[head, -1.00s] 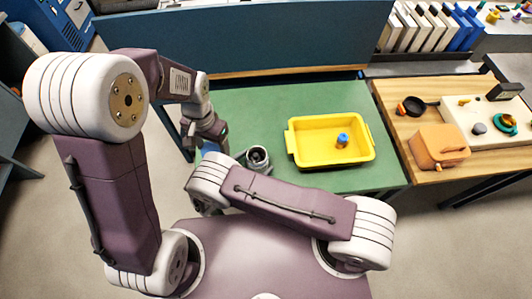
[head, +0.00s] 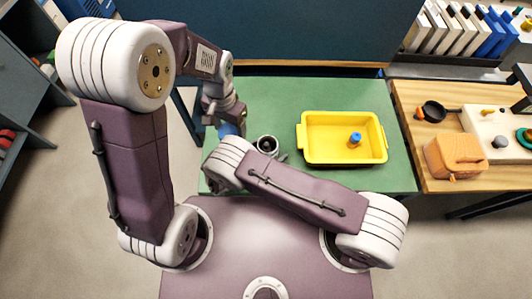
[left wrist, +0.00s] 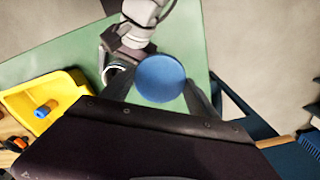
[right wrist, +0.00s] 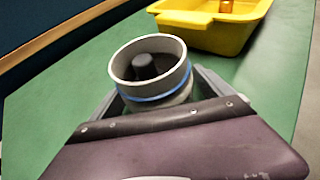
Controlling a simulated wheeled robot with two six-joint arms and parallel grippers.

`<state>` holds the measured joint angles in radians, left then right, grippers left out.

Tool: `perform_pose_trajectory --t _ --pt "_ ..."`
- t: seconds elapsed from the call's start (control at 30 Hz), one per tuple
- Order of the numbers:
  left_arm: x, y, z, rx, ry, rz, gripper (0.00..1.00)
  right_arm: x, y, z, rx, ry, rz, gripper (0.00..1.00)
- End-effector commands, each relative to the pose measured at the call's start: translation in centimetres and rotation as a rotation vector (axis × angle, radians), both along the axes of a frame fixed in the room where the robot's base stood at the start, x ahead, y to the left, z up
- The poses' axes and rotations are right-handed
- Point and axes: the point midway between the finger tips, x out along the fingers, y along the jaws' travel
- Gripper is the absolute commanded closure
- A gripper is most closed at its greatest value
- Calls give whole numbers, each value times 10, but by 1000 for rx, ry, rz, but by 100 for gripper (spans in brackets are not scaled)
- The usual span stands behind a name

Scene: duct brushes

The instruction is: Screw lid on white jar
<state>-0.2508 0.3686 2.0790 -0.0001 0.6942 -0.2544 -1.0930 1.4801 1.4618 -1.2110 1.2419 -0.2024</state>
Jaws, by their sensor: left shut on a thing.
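My left gripper (left wrist: 158,88) is shut on a round blue lid (left wrist: 160,78); the lid also shows in the head view (head: 229,130), left of the jar. The pale grey-white jar (right wrist: 151,73) has a blue band and an open top with a dark object inside. In the head view the jar (head: 267,145) is at the green table's left part. My right gripper (right wrist: 165,95) has its fingers on either side of the jar; I cannot tell whether they press on it. In the head view my right arm partly hides that gripper. The lid is apart from the jar.
A yellow tray (head: 318,155) stands right of the jar on the green table (head: 270,95), with a small blue-and-orange cylinder (head: 355,138) in it.

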Motion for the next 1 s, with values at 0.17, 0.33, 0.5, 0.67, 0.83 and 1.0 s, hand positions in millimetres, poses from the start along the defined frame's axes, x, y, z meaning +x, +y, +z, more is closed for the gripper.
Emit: perform_pose_trajectory --t 0.17,0.33,0.5,0.67,0.83,1.0 --pt "0 0 0 0 0 0 70 0 0 0 0 1 -1 63" --pt "0 0 0 0 0 0 70 0 0 -1 1 2 -1 78" --pt "0 0 2 0 0 0 70 0 0 1 2 3 -2 78" --pt "0 0 11 0 0 0 70 2 0 15 2 1 -5 78" --pt "0 0 23 0 0 0 70 4 0 35 2 -1 -12 78" --pt "0 0 30 0 0 0 70 5 0 48 0 0 -16 78"
